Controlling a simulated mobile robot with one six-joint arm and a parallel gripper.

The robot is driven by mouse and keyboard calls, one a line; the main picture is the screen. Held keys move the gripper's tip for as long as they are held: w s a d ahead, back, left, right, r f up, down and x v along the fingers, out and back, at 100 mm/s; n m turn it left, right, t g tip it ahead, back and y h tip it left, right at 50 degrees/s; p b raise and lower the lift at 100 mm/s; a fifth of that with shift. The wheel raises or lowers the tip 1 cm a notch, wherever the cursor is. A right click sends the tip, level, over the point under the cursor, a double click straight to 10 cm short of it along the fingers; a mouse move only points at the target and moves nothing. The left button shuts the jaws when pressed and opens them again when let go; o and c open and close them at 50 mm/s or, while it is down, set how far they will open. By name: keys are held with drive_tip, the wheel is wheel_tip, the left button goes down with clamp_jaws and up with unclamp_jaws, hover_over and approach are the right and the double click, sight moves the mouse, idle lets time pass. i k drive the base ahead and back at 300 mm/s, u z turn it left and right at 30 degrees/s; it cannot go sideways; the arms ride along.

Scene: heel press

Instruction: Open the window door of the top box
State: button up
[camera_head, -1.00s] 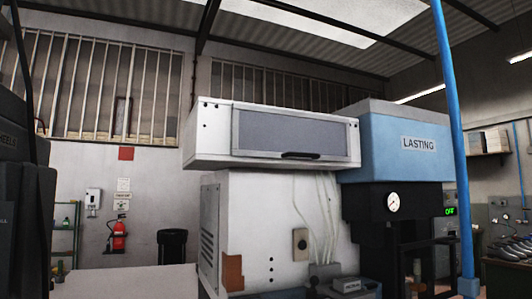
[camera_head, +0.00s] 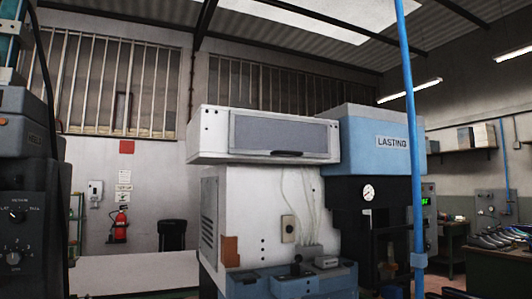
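The top box (camera_head: 210,137) is a white box on top of a white machine cabinet, in the middle of the head view. Its window door (camera_head: 280,132) is a grey panel in a light frame on the front face. The door lies flush with the box and looks closed. A dark handle (camera_head: 287,153) sits at the door's lower edge. My gripper is not in view.
The blue LASTING machine (camera_head: 380,150) stands right of the box, with a blue pole (camera_head: 412,170) in front of it. A dark machine with knobs (camera_head: 28,220) fills the left edge. A pale tabletop (camera_head: 135,272) lies between. Shoes (camera_head: 497,238) lie on a bench at right.

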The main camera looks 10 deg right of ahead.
sight(248, 132)
drive_tip(key=z, duration=0.05)
drive_tip(key=i, duration=0.9)
drive_tip(key=u, duration=0.05)
